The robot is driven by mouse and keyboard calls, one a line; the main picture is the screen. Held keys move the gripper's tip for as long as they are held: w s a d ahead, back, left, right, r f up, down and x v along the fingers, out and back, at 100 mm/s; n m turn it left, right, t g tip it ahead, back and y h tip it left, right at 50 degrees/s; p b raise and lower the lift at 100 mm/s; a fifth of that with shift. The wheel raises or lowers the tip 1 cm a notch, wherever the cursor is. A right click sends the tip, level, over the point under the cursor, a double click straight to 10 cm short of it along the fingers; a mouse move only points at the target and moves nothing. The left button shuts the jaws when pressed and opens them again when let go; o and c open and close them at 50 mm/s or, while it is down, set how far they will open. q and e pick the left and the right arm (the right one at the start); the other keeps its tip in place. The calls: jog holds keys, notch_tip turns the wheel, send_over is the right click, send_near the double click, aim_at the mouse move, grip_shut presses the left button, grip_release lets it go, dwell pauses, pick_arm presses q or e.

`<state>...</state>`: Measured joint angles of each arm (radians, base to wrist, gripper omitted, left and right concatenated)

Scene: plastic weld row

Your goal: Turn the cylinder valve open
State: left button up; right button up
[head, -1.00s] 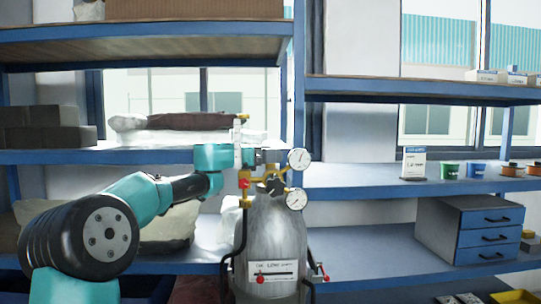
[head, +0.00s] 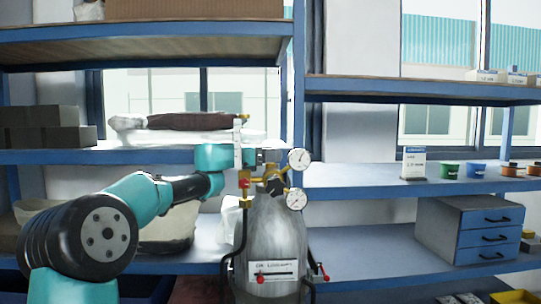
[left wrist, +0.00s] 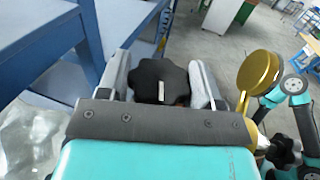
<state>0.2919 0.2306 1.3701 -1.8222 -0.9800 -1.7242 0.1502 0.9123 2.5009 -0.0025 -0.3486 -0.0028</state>
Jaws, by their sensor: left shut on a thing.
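The grey gas cylinder (head: 272,225) stands upright in front of the shelves, with a brass regulator and two round white gauges (head: 299,160) at its top. My left gripper (head: 264,157) is at the valve on top of the cylinder, coming in from the left. In the left wrist view the black lobed valve knob (left wrist: 160,78) with a pale mark on it sits between the two fingers of my left gripper (left wrist: 161,88), which is shut on it. In the head view the knob is mostly hidden. My right gripper is not seen.
A teal arm (left wrist: 292,86) shows farther right. Blue shelves (head: 400,177) stand behind, with a drawer unit (head: 475,230) and small pots to the right.

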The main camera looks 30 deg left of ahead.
pick_arm(q)
jog(key=shift+n+t+y, duration=0.7)
jog(key=shift+y, duration=0.2)
jog(key=o, duration=0.9)
jog(key=shift+m+g+h, duration=0.4)
jog(key=shift+h, duration=0.1)
